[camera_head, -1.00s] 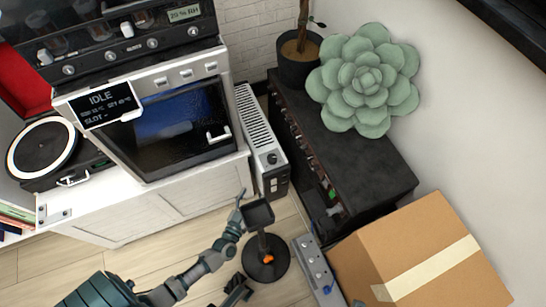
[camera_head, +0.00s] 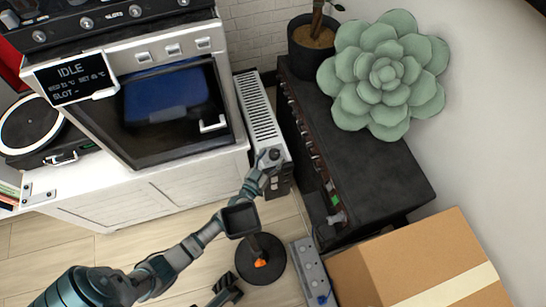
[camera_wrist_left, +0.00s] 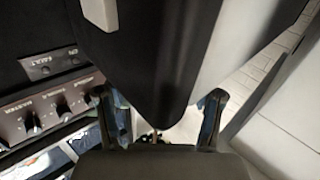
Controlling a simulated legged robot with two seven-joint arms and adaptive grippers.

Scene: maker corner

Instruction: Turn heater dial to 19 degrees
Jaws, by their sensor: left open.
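The heater (camera_head: 257,110) is a slim white radiator with a slotted top, standing between the white oven cabinet and a black cabinet. Its small dark dial (camera_head: 274,155) is on the near end of the top. My left gripper (camera_head: 266,168) is open at that near end, right by the dial, and partly covers the heater's front end. In the left wrist view the two fingers (camera_wrist_left: 160,106) are spread apart, with the heater's dark and white body (camera_wrist_left: 150,50) beyond and between them. The dial does not show clearly there, so its setting and any contact cannot be told.
A dark square-topped stand (camera_head: 240,219) on a round base is close to my left forearm. The black cabinet (camera_head: 375,175) is right of the heater, with a cardboard box (camera_head: 410,262) and grey power strip (camera_head: 311,272) nearer. The oven (camera_head: 150,110) is left. Floor shows in front.

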